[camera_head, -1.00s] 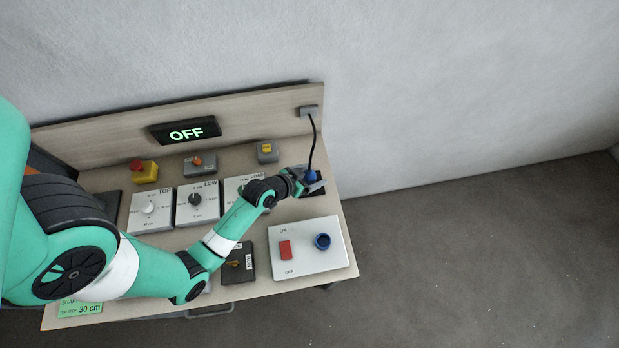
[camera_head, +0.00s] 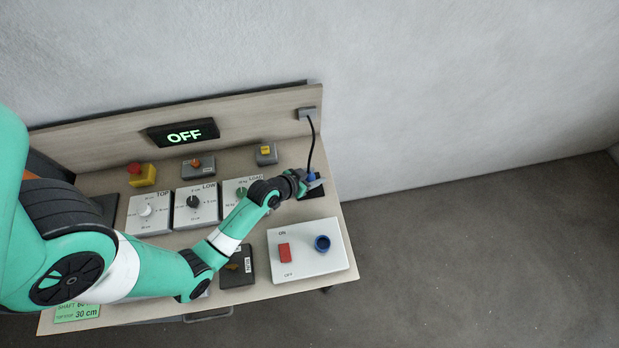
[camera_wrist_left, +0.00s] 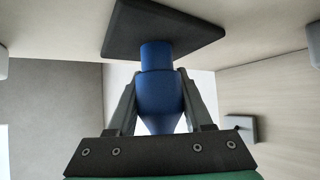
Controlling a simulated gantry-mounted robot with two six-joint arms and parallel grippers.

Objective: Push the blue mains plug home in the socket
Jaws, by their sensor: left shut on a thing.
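The blue mains plug (camera_head: 310,177) is at the right end of the bench, with a black cable rising from it. My left gripper (camera_head: 313,182) is shut on it. In the left wrist view the plug (camera_wrist_left: 158,90) sits between the two grey fingers, its narrower blue end against or just short of a dark square pad (camera_wrist_left: 160,28); I cannot tell whether they touch. The blue round socket (camera_head: 322,243) is on the white panel (camera_head: 335,262), nearer the front of the bench and apart from the plug. My right gripper is not in view.
The cable runs to a grey wall box (camera_head: 307,113) on the backboard. A red rocker switch (camera_head: 285,252) sits left of the socket. Dial panels and a yellow box with a red button (camera_head: 141,174) stand further left. The display (camera_head: 183,132) reads OFF.

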